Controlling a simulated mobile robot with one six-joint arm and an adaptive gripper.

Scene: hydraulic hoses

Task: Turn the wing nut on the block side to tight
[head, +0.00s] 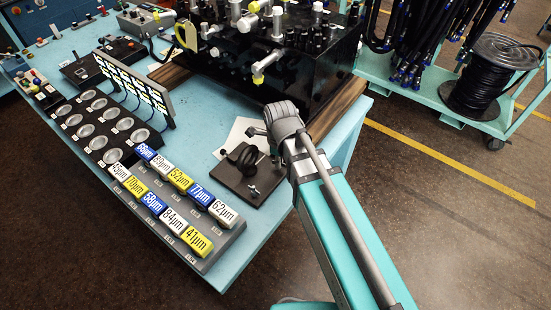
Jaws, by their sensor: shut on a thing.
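A dark square plate (229,177) lies on the blue bench near its front right edge, with a black ring-shaped part (243,156) standing on it. A small wing nut (253,190) shows on the plate's near side. At the plate's far side, towards the black block (270,84), a small grey winged shape (254,130) shows beside my arm's grey joint. I cannot tell whether it is the block-side wing nut or part of my gripper. My arm reaches in from the lower right and covers this spot. My gripper's fingers and their contact are hidden behind it.
White paper (240,135) lies behind the plate. A rack of labelled micron blocks (175,210) and a row of lit panels (135,90) stand left. A hose cart with a black reel (490,75) stands right. Floor is open at lower right.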

